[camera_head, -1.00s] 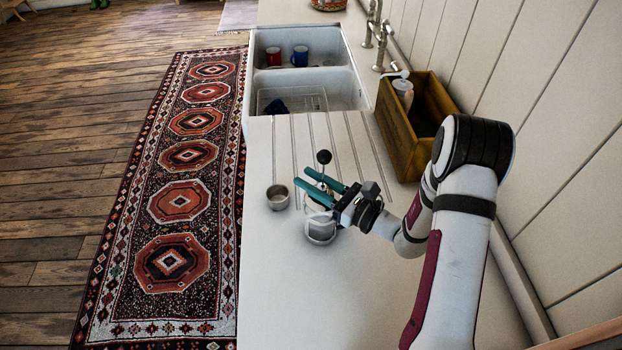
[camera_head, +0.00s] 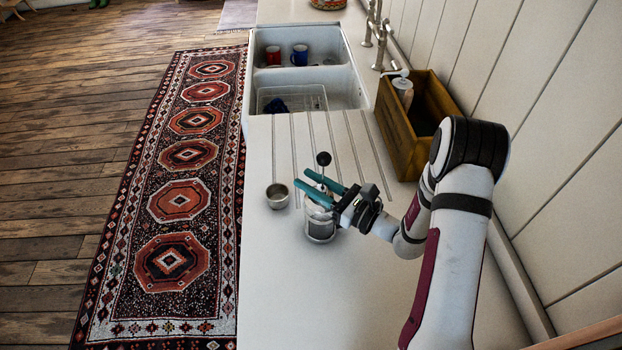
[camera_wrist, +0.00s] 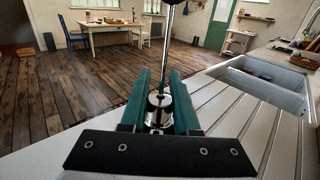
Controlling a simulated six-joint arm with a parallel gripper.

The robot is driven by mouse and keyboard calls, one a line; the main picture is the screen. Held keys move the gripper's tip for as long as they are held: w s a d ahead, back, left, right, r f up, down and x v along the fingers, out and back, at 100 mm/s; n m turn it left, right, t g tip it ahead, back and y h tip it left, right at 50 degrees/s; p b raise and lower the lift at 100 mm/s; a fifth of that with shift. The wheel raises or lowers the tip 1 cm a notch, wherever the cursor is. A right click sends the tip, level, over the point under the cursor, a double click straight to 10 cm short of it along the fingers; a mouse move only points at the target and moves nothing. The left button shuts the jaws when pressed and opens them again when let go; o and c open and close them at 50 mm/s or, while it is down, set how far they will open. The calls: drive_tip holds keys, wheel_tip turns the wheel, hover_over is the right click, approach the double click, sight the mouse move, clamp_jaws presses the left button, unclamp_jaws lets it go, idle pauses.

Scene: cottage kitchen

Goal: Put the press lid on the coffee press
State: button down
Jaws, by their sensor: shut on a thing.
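The press lid is a shiny metal cap (camera_wrist: 160,105) with a thin upright rod, held between my gripper's teal fingers in the wrist view. Its black knob (camera_head: 323,158) stands above the fingers in the head view. My gripper (camera_head: 311,182) is shut on the lid directly over the coffee press. The coffee press (camera_head: 320,229) is a clear glass and metal vessel standing upright on the counter, its top partly hidden by the fingers. Something darker shows inside its glass. I cannot tell whether the lid touches the rim.
A small metal cup (camera_head: 277,196) stands just left of the press. A wooden box (camera_head: 430,120) holding a white bottle is against the wall. The double sink (camera_head: 345,88) with two mugs lies beyond the grooved drainboard. The counter's near part is clear.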

drive_tip(key=shift+f, duration=0.15)
drive_tip(key=c, duration=0.9)
unclamp_jaws()
drive_tip(key=v, duration=1.1)
